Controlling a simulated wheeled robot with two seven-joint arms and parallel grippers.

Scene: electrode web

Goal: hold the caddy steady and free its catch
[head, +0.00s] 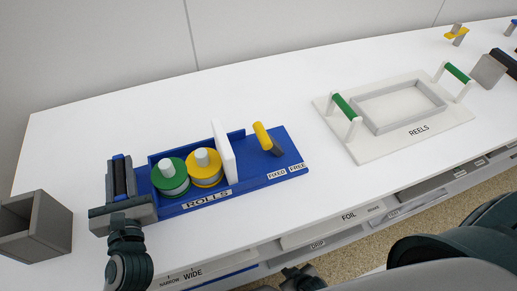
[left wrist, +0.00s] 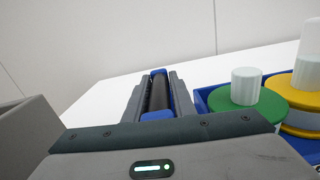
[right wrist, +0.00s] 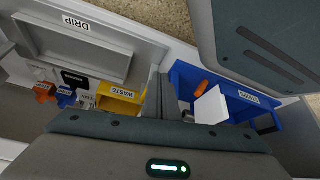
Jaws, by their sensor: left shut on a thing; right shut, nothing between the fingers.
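The blue caddy (head: 250,184), labelled ROLLS, stands on the white table at centre left. It holds a green reel (head: 170,178) and a yellow reel (head: 205,169) beside a white upright plate (head: 223,152). Its catch, a lever with a yellow grip (head: 262,135), leans left at the caddy's right end, above the FIXED and FREE labels. My left gripper (head: 122,187) is shut on the caddy's dark handle bar (left wrist: 159,93) at the left end. My right gripper (head: 302,278) is shut and empty, low in front of the table, partly cut off by the frame's bottom edge.
A white REELS board (head: 365,150) with green handles lies to the right. A grey open box (head: 33,226) stands left of my left gripper. Labelled drawers (head: 335,222) run below the table's front edge. The right wrist view shows a yellow WASTE bin (right wrist: 118,102). Table behind the caddy is clear.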

